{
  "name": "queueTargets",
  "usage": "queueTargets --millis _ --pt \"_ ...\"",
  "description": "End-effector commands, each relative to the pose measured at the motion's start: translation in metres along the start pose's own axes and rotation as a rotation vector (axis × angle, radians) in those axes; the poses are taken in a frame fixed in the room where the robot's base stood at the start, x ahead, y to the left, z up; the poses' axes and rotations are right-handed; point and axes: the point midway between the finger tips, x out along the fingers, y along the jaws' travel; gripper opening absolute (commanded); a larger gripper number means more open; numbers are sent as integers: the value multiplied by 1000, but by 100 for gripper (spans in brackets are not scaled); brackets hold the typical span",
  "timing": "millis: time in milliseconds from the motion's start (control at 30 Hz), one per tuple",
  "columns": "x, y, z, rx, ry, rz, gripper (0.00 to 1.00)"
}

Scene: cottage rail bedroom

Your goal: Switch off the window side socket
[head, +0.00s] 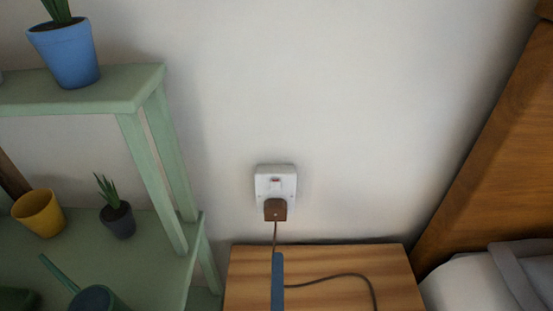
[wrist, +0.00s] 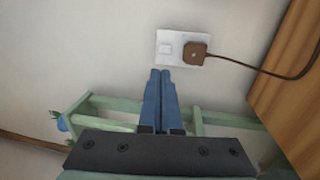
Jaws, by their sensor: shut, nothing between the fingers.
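In the wrist view the socket (wrist: 178,36) appears sideways, with the switch (wrist: 165,48) left of the plug (wrist: 195,54). My gripper (wrist: 160,72) has its blue fingers together and empty, pointing toward the socket and apparently short of it. In the head view my gripper (head: 277,256) shows below the plug, over the cable.
A green shelf (head: 150,88) stands at the left, with a blue pot (head: 66,55), a yellow pot (head: 40,214) and a dark pot (head: 119,222). The wooden top (head: 330,262) carries the cable (head: 335,275). A wooden headboard (head: 500,150) is at the right. The wall around the socket is clear.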

Motion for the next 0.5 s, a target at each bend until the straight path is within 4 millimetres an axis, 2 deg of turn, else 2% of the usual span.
queueTargets --millis 167,500 --pt "-5 -4 -2 -27 9 -16 0" --pt "-2 -3 -2 -24 9 -13 0"
